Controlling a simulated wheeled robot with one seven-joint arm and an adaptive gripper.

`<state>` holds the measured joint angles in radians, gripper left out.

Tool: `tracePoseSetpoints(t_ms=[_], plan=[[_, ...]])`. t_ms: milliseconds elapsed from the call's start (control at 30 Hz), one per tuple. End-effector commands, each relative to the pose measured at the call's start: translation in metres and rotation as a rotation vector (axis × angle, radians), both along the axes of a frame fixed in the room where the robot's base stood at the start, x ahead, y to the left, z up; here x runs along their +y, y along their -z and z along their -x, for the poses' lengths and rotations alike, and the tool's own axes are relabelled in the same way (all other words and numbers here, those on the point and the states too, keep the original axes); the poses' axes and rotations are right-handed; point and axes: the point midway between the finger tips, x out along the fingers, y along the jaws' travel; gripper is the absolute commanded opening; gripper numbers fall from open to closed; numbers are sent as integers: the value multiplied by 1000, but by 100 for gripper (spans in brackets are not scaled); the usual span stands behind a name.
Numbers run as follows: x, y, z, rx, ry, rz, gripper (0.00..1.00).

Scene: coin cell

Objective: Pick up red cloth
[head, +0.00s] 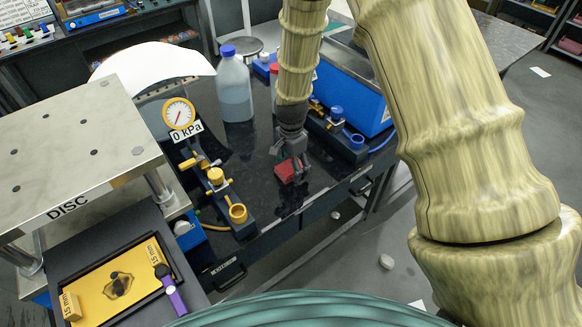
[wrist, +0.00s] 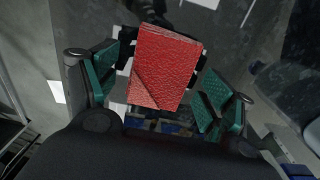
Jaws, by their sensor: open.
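The red cloth (head: 285,171) is a small folded red piece at the tip of my gripper (head: 293,160), near the front edge of the black bench in the head view. In the wrist view the red cloth (wrist: 165,68) lies between the two green-padded fingers of my gripper (wrist: 158,88). A gap shows on each side of it, so the fingers are open around it and apart from it. The head view does not show clearly whether the cloth rests on the bench top.
A blue-capped bottle (head: 235,88) stands behind and left of my gripper. A gauge reading 0 kPa (head: 179,114) and brass valve fittings (head: 215,177) are to the left. A blue box (head: 350,92) with another valve block is to the right. The bench's front edge is close.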

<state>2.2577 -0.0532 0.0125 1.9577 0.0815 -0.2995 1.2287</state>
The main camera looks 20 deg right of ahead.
Motion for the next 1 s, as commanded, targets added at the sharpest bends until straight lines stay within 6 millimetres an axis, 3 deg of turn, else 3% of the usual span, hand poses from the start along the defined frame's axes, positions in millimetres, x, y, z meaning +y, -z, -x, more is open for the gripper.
tracePoseSetpoints(t_ms=[233,400,500,1000], plan=[[0,1,0,0,0,0,80],[0,1,0,0,0,0,49],[0,1,0,0,0,0,36],[0,-7,0,0,-1,1,36]])
